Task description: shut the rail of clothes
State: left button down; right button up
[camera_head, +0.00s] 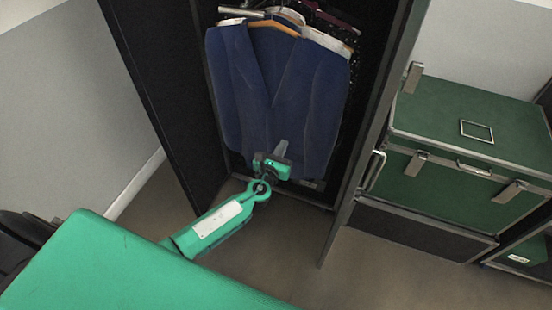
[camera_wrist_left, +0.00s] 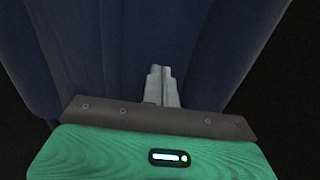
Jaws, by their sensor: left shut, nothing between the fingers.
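The rail of clothes is a tall dark wardrobe case that stands open in the head view, with a black door panel (camera_head: 155,100) on the left and another panel (camera_head: 375,110) on the right. Blue jackets (camera_head: 275,90) hang inside on hangers from a metal rail (camera_head: 240,13). My left gripper (camera_head: 281,150) is shut and empty at the lower part of the front jacket. In the left wrist view, its closed fingers (camera_wrist_left: 161,85) point at the blue cloth (camera_wrist_left: 130,50); I cannot tell whether they touch it. My right gripper is not in view.
A metal handle (camera_head: 374,170) is on the right panel. Green trunks (camera_head: 465,130) with metal edges and latches stand to the right of the case. Grey floor (camera_head: 400,275) is clear in front. A pale wall (camera_head: 70,100) is at left.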

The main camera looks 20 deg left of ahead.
aim_at(289, 134)
pick_arm(q)
jog(key=shift+w, duration=1.7)
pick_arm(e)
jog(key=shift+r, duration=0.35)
pick_arm(q)
jog(key=shift+w, duration=0.15)
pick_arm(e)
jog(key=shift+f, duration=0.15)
